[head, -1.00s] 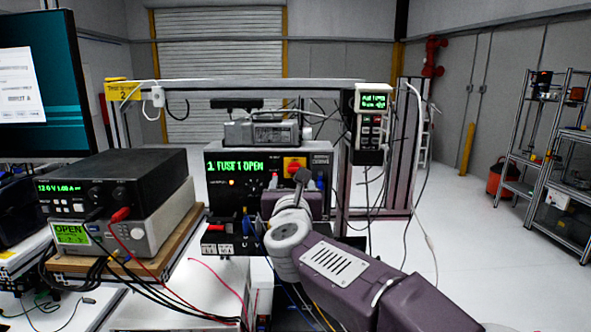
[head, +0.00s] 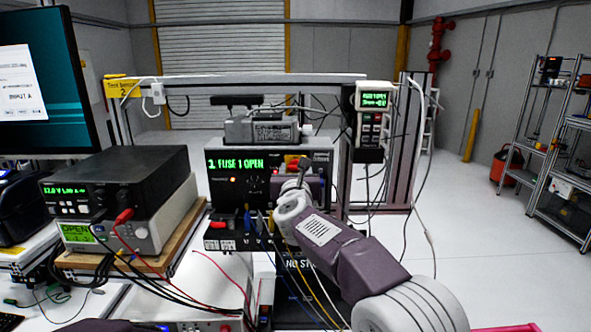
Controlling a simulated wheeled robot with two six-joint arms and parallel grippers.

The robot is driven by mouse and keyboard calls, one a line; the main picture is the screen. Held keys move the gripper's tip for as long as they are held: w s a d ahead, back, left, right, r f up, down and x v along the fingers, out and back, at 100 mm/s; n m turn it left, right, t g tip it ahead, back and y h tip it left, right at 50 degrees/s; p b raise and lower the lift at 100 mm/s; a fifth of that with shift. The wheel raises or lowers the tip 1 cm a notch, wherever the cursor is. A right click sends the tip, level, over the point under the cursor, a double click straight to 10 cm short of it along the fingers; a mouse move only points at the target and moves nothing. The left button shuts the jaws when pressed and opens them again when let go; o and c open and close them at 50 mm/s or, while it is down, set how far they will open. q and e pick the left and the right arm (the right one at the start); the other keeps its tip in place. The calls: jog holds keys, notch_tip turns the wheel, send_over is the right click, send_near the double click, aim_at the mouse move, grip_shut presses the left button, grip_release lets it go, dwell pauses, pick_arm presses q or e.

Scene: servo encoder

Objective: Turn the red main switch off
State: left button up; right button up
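The red main switch (head: 293,160) is on a yellow plate at the upper right of the black test unit's front panel (head: 226,190). Only a small part of it shows; my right gripper (head: 303,168) is in front of it and hides the rest. The switch's angle cannot be read. The gripper is dark and small here, seen from behind, so its fingers and any contact with the switch cannot be made out. The panel's display (head: 238,163) reads "1 FUSE 1 OPEN" in green.
Stacked power supplies (head: 120,185) with red and black leads stand at left. A handheld meter (head: 373,98) hangs on the frame (head: 250,80) above right. Loose cables hang below the panel.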

grip_shut()
jog(key=n, duration=0.4)
jog(key=shift+a+n+p, duration=0.1)
jog(key=shift+n+p, duration=0.2)
jog(key=shift+p, duration=0.1)
jog(key=n+p, duration=0.1)
jog(key=n, duration=0.3)
jog(key=shift+a+n, duration=0.1)
jog(key=shift+n, duration=0.2)
jog(key=n+p, duration=0.1)
jog(key=n, duration=0.3)
jog(key=shift+f, duration=0.1)
jog(key=shift+f+n+p, duration=0.15)
jog(key=shift+n+p, duration=0.8)
jog(key=shift+n, duration=1.35)
